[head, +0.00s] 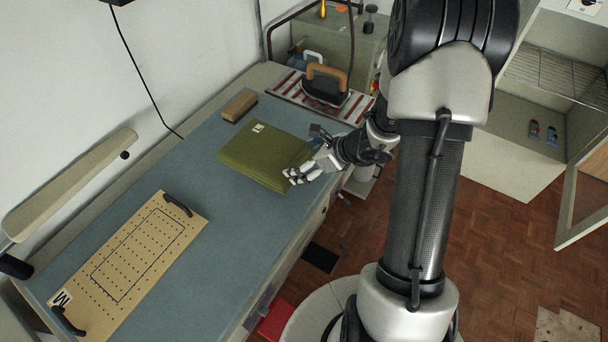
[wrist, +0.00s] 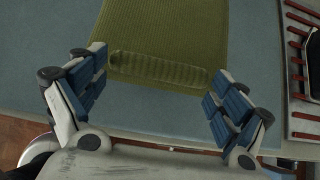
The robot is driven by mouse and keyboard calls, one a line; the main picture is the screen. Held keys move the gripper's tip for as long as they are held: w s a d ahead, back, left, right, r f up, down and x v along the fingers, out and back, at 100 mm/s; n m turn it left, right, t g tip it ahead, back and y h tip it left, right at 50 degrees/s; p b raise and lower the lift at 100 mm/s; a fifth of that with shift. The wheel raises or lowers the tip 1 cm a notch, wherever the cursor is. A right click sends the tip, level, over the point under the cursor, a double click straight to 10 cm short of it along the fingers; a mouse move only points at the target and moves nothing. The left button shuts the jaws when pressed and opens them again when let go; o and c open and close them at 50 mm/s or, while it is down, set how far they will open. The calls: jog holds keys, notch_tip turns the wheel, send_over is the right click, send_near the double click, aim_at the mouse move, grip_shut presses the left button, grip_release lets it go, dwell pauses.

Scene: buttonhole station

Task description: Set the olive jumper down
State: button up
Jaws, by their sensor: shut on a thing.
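The olive jumper (head: 258,158) is a flat folded block with a small white letter tag on its far corner. It is level over the far part of the blue work surface (head: 205,235); I cannot tell whether it rests on it or hangs just above. My gripper (head: 305,172) is at its near right edge. In the wrist view my gripper (wrist: 158,88) has its blue-padded fingers on either side of the jumper's rolled edge (wrist: 160,69), shut on the jumper. The jumper's far end runs out of the wrist view.
A tan board (head: 128,262) marked M, with dots and black handles, lies at the near left. A wooden block (head: 239,105) lies beyond the jumper. An iron (head: 325,86) stands on a striped rest (head: 285,87). A padded arm board (head: 75,182) is along the wall.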

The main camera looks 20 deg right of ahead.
notch_tip(320, 180, down, 5)
jog(key=shift+r+b, duration=0.15)
jog(key=shift+b, duration=0.7)
jog(key=shift+r, duration=0.1)
jog(key=o, duration=1)
jog(key=shift+c, duration=0.2)
